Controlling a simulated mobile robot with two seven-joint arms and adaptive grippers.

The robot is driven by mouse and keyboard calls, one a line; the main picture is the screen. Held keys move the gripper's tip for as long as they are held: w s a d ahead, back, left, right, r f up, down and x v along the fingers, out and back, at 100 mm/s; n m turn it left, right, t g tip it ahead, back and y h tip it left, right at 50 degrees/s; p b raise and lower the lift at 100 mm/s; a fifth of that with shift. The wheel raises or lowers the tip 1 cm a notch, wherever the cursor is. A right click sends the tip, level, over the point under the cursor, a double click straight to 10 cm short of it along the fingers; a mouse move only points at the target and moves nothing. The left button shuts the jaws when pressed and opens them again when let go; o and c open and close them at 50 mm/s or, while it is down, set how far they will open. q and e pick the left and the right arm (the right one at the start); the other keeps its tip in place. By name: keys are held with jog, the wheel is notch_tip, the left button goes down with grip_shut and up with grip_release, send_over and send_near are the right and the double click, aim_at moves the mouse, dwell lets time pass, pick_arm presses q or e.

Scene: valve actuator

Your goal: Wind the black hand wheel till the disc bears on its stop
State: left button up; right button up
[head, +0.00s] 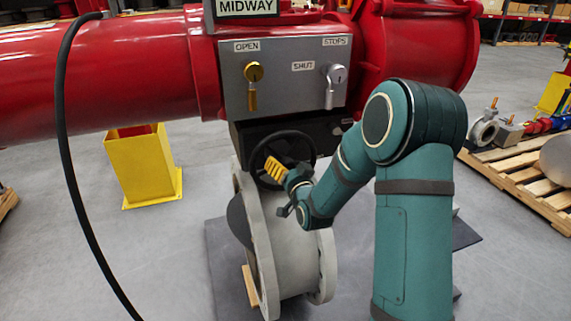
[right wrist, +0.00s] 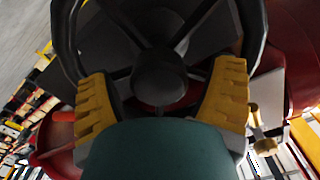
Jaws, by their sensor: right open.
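The black hand wheel (head: 283,158) is mounted under the grey panel, above the pale grey valve body (head: 285,255). The dark disc (head: 239,220) shows at the left side of the valve body, partly hidden by its flange. My right gripper (head: 274,170) is at the wheel, its yellow fingers in front of the rim. In the right wrist view the hub and spokes of the wheel (right wrist: 158,78) lie ahead, and my open fingers (right wrist: 163,100) stand apart on either side of the hub. I cannot tell whether they touch the wheel. My left gripper is not in view.
The grey panel (head: 290,98) carries a brass key and a silver key, with OPEN, SHUT and STOPS labels. A MIDWAY sign (head: 247,7) is above it. A black cable (head: 62,130) hangs at left. A yellow stand (head: 143,165) and a loaded pallet (head: 525,170) flank the valve.

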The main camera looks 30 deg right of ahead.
jog(key=shift+w+d, duration=0.2)
jog(key=shift+w, duration=0.5)
jog(key=c, duration=1.3)
jog(key=shift+c, duration=0.2)
